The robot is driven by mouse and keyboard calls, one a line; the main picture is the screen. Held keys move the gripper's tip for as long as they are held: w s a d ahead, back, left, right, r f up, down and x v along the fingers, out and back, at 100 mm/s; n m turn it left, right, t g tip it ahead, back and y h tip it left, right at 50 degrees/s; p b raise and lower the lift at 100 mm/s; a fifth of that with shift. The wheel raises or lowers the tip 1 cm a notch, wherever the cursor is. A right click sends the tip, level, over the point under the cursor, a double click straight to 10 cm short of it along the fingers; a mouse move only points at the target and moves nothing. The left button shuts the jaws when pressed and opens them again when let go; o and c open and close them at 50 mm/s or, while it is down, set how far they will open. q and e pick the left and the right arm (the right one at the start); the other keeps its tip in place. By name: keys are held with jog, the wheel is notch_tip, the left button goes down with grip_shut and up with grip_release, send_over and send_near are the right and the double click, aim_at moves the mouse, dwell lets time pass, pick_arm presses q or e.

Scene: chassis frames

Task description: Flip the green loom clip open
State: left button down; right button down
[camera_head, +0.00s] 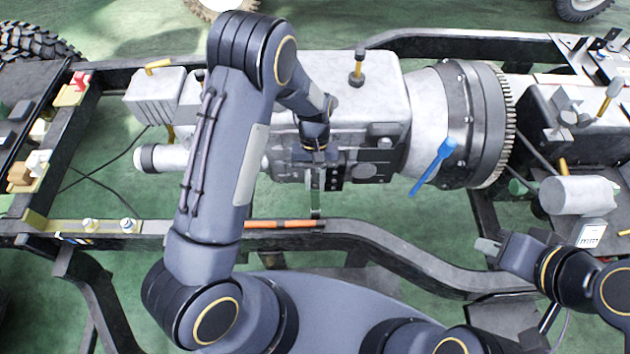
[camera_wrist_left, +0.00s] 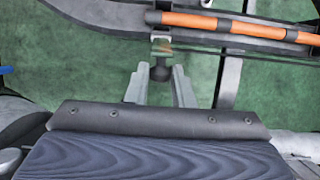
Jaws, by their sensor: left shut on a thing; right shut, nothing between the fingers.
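My left gripper (camera_head: 316,184) points down over the near frame rail. In the left wrist view its two fingers (camera_wrist_left: 160,80) stand on either side of a small dark knob (camera_wrist_left: 160,72) and are shut on it. The knob belongs to the loom clip (camera_wrist_left: 161,44), which shows as a small bracket at the rail's edge beside the orange loom. In the head view a narrow green strip of the clip (camera_head: 315,204) shows below the fingers; the rest is hidden. My right gripper (camera_head: 488,246) is shut and empty at the right, away from the clip.
The orange loom (camera_head: 284,224) runs along the near rail (camera_head: 365,238). The grey gearbox (camera_head: 385,95) stands behind my left gripper, with a blue tool (camera_head: 433,166) against its bell housing. A white canister (camera_head: 577,195) sits near my right gripper. Green floor shows between the rails.

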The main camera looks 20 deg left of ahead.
pick_arm(q)
jog(key=c, duration=1.3)
grip_release()
jog(key=shift+b+v, duration=0.6)
jog(key=shift+v, duration=3.3)
